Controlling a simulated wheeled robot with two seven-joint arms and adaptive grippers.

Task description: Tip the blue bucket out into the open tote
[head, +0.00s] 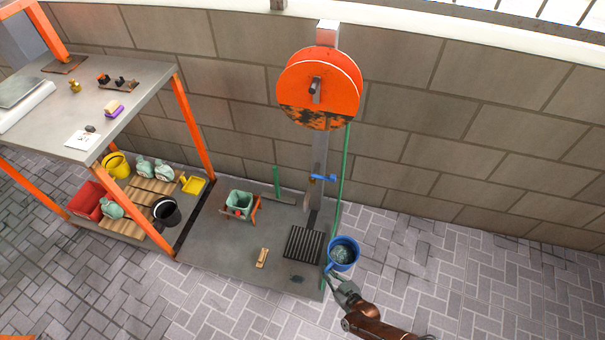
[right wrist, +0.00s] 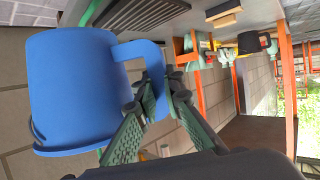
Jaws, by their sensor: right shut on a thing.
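The blue bucket (head: 354,251) is in the lower middle of the head view, with its mouth facing up and murky grey-green contents inside. My right gripper (head: 336,282) is shut on the bucket's handle at its near side. In the right wrist view the bucket (right wrist: 72,90) fills the left part, and my right gripper (right wrist: 163,98) grips its blue handle (right wrist: 138,50). A pale green open-topped tote (head: 240,204), with orange parts beside it, stands left of the bucket on the grey slab. My left gripper is not in view.
A large orange reel (head: 318,88) hangs on a post with a green hose (head: 341,180) running down beside the bucket. A black grate (head: 303,244) and a small wooden block (head: 262,258) lie on the slab. An orange-legged bench (head: 90,105) stands left. Paving at right is clear.

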